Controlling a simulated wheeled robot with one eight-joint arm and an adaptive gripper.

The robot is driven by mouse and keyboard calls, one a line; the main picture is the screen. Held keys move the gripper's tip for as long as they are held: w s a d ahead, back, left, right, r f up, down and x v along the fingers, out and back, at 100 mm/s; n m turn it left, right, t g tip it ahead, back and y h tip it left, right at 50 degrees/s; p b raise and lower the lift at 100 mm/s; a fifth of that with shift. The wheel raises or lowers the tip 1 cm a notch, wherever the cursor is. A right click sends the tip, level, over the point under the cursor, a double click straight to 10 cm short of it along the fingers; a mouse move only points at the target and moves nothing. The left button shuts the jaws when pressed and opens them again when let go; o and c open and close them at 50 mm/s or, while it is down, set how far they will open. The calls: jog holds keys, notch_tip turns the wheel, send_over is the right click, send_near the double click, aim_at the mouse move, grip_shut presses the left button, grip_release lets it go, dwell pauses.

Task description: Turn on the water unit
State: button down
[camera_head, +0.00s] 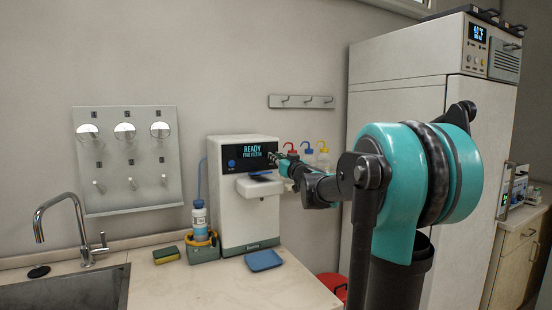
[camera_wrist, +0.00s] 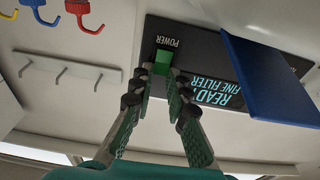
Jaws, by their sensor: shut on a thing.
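The water unit (camera_head: 232,212) is a white box on the counter against the wall. Its dark front panel reads "READY FINE FILTER" in lit letters. In the wrist view, upside down, the panel (camera_wrist: 200,62) shows the word "POWER" beside a green power switch (camera_wrist: 162,58). My gripper (camera_head: 274,157) reaches the panel's right side from the right. In the wrist view my gripper (camera_wrist: 163,72) has its two fingertips close around the green switch, shut on it. The fingers partly cover the switch, and its exact position is hard to tell.
A blue flat part (camera_wrist: 265,75) juts out close to the fingers. A sink with a tap (camera_head: 75,230) is at left. A tall white cabinet (camera_head: 400,100) stands at right.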

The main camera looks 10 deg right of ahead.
jog(key=c, duration=1.5)
grip_release()
jog(key=v, duration=1.2)
